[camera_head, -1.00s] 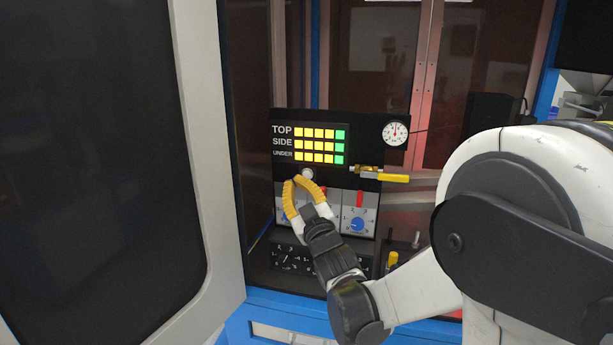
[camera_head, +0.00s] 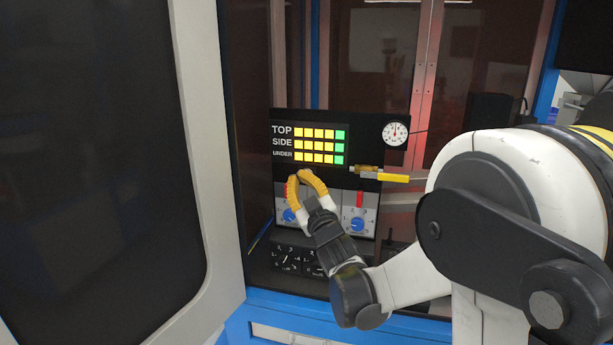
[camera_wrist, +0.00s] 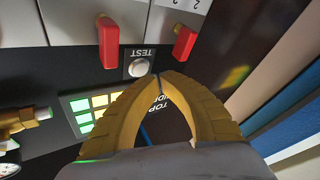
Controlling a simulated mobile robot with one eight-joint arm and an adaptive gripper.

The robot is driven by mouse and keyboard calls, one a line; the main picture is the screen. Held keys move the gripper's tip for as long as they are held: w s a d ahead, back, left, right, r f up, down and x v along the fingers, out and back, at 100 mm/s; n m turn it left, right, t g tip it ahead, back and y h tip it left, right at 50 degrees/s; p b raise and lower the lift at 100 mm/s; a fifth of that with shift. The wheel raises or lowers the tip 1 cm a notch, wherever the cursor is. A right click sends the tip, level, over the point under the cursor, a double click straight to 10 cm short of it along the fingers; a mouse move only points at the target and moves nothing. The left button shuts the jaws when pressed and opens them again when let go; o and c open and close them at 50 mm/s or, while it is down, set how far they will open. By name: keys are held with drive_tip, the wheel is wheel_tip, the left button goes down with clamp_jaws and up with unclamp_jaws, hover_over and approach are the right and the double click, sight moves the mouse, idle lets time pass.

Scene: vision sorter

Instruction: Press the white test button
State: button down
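The white round test button (camera_wrist: 138,67) shows in the wrist view beside the label TEST, on a dark strip of the control panel. My gripper (camera_wrist: 158,76) has its yellow, curved fingers brought together at the tips. The tips are just right of the button in that view, and very close to it; I cannot tell whether they touch it or the panel. In the head view my gripper (camera_head: 303,174) is in front of the panel (camera_head: 361,128), below the light grid, and the fingers hide most or all of the button. Nothing is held between the fingers.
Red levers (camera_wrist: 109,42) and (camera_wrist: 185,43) stick out near the button. The yellow and green light grid (camera_head: 319,145), a dial gauge (camera_head: 395,132), a yellow valve handle (camera_head: 395,178) and blue knobs (camera_head: 357,224) surround the work area. An open door (camera_head: 205,150) stands at left.

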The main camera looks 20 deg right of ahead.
drive_tip(key=shift+w, duration=0.1)
idle(0.8)
drive_tip(key=shift+w+d, duration=0.25)
drive_tip(key=shift+w+d, duration=0.2)
drive_tip(key=shift+w, duration=0.15)
idle(0.8)
drive_tip(key=shift+s, duration=0.1)
drive_tip(key=shift+s+a, duration=0.45)
drive_tip(key=shift+s, duration=0.15)
drive_tip(key=shift+s+a, duration=0.1)
drive_tip(key=shift+s+a, duration=0.65)
drive_tip(key=shift+s, duration=0.35)
drive_tip(key=shift+s+a, duration=0.65)
drive_tip(key=shift+s, duration=0.35)
